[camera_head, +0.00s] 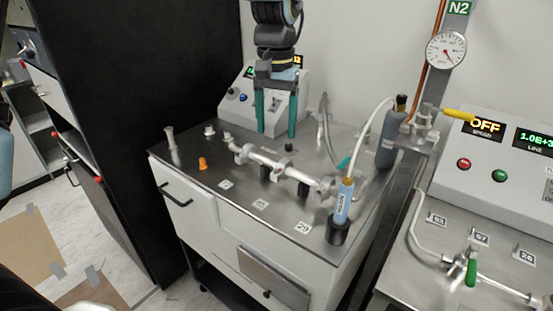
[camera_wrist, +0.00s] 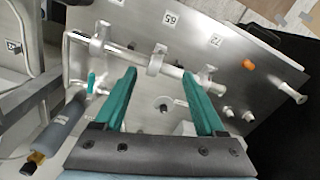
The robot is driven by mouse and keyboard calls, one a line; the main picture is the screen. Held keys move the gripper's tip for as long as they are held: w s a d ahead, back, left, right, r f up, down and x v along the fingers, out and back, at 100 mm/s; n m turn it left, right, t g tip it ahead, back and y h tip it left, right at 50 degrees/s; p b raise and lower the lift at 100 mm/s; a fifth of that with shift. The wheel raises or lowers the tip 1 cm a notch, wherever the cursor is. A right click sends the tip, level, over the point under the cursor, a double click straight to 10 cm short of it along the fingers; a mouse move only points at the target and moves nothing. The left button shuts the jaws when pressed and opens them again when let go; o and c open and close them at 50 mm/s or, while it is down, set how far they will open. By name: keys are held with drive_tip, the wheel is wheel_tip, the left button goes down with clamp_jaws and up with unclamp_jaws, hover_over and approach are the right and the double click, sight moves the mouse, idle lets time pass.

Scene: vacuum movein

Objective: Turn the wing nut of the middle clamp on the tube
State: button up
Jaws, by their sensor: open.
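The metal tube (camera_head: 262,160) runs across the steel bench top, held by several clamps. The middle clamp (camera_head: 279,170) sits about halfway along it. In the wrist view the middle clamp (camera_wrist: 155,62) shows just beyond the fingertips, roughly centred between them; its wing nut is too small to make out surely. My gripper (camera_head: 275,136) points down behind the tube in the head view, its two green fingers apart and empty. The fingers also show in the wrist view (camera_wrist: 160,76), with nothing between them. I cannot tell the exact height above the clamp.
An orange cap (camera_head: 203,164) and small metal fittings stand left of the tube. A blue cylinder (camera_head: 343,200) stands in a black holder (camera_head: 337,232) at the tube's right end. A grey bottle (camera_head: 388,140) stands behind. Number labels lie along the bench front; a control box stands behind my gripper.

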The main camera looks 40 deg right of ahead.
sight(276, 170)
wheel_tip(276, 170, down, 10)
drive_tip(key=shift+p, duration=1.25)
drive_tip(key=shift+c, duration=0.3)
clamp_jaws()
